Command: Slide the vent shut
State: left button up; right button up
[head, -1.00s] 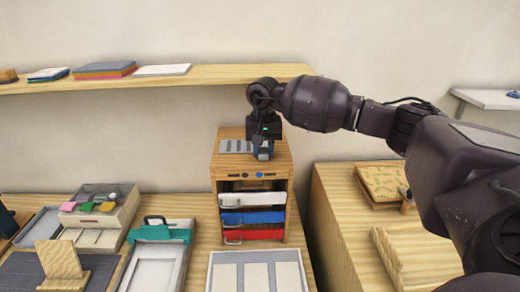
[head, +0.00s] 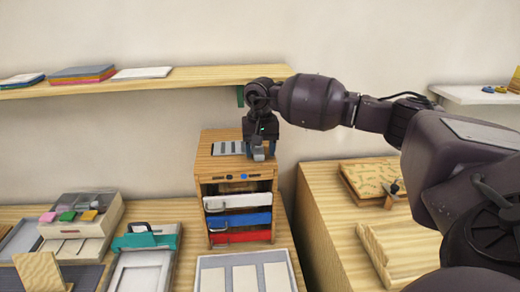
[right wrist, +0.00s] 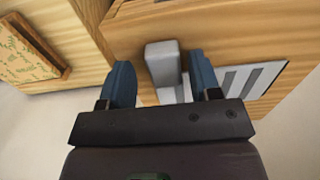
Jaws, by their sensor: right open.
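The vent (head: 228,148) is a pale plate with dark slots on top of the small wooden cabinet. Its slots also show right of my fingers in the right wrist view (right wrist: 250,80). A grey block-shaped handle (right wrist: 163,62) stands up beside the slots. My right gripper (head: 259,151) is over the cabinet top, pointing down. In the right wrist view it is open (right wrist: 162,80), with one blue finger on each side of the handle. The handle lies nearer the right finger there; contact cannot be told. My left gripper is out of view.
The wooden cabinet (head: 206,172) has white, blue and red drawers in front. A shelf (head: 150,83) runs along the wall behind, its right end near my right wrist. A second wooden unit (head: 335,235) stands right of a gap. Trays and boxes crowd the table at left.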

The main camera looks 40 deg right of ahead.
jog(key=shift+r, duration=0.1)
jog(key=shift+r, duration=0.2)
notch_tip(320, 180, up, 10)
jog(key=shift+r+b, duration=0.15)
jog(key=shift+b, duration=0.3)
dwell(0.4)
